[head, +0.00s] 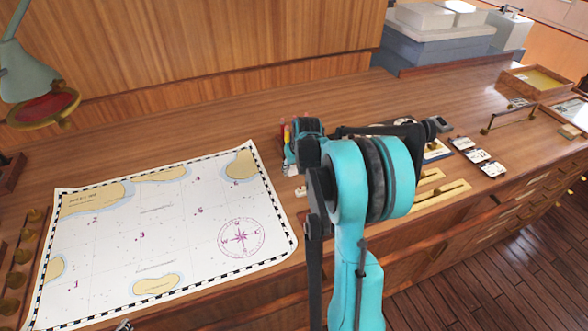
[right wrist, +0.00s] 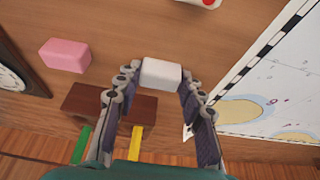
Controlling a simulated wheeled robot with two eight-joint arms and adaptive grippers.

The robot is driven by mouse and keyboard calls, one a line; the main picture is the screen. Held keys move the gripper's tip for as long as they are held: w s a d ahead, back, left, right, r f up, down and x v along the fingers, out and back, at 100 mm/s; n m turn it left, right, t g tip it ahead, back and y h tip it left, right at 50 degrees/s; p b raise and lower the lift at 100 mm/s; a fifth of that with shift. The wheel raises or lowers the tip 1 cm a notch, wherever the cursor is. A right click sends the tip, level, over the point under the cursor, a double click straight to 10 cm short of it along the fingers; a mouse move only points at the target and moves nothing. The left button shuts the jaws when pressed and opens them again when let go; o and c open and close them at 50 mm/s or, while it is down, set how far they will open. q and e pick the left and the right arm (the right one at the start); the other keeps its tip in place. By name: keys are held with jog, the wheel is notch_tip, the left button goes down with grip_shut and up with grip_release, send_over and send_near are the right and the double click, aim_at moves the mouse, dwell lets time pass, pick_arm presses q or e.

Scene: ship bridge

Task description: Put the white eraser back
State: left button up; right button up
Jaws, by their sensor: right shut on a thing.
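The white eraser (right wrist: 161,74) sits between the two fingers of my right gripper (right wrist: 158,88) in the right wrist view, and the fingers are shut on its sides. I cannot tell whether the eraser touches the desk. In the head view my right arm hides most of that spot and the eraser cannot be made out.
A pink eraser (right wrist: 65,55) lies left of the fingers in the wrist view. A sea chart (head: 170,225) covers the desk's left part. A lamp (head: 40,85) hangs at far left.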

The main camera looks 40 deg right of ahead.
jog(key=shift+f, duration=0.1)
jog(key=o, duration=1)
